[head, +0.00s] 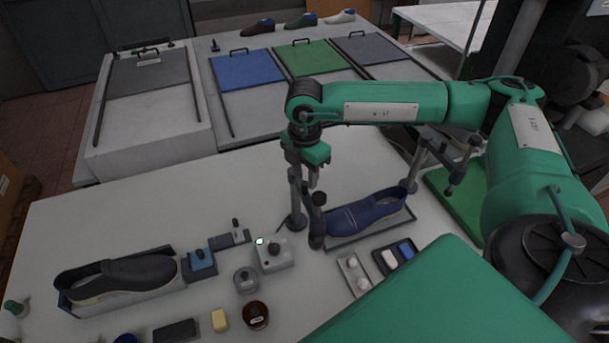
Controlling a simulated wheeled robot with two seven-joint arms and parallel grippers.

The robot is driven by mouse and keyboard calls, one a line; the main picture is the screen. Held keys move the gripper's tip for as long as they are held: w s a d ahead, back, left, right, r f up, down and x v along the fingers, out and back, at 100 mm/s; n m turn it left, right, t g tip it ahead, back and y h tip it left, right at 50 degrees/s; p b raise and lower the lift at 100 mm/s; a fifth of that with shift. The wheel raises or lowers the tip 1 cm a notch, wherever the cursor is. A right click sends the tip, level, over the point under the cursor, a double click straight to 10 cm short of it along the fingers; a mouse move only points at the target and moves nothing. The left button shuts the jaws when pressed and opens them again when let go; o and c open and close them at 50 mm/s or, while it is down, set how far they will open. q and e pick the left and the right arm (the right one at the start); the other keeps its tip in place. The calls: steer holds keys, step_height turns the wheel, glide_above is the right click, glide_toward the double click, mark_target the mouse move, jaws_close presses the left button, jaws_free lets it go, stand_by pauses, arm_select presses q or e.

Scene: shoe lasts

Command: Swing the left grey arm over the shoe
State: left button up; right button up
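A dark blue shoe (365,212) lies in a grey-blue tray (372,232) on the white table. The left grey arm (316,222), with dark rounded ends, stands on a grey post (297,200) just left of the shoe's toe, beside the shoe rather than across it. My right gripper (312,180) points down from its green arm, directly above the left grey arm's near end. Its fingertips are close to or at the dark knob there; contact and finger gap are too small to tell. A second grey arm (457,172) stands by its post at the shoe's heel. My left gripper is out of view.
A black shoe (115,278) lies in another tray at left. A grey button box (272,252) with a lit green lamp, tins and small blocks stand in front. A small two-piece tray (390,258) is near the blue shoe. Lidded bins (247,72) line the back.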

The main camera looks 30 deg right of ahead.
mark_target(305, 182)
step_height(305, 182, down, 2)
steer(key=shift+s+f+p, duration=0.1)
steer(key=shift+p, duration=0.25)
steer(key=shift+f, duration=0.65)
arm_select(q)
steer(key=shift+w+r, duration=0.55)
steer(key=shift+r, duration=0.2)
arm_select(e)
jaws_close()
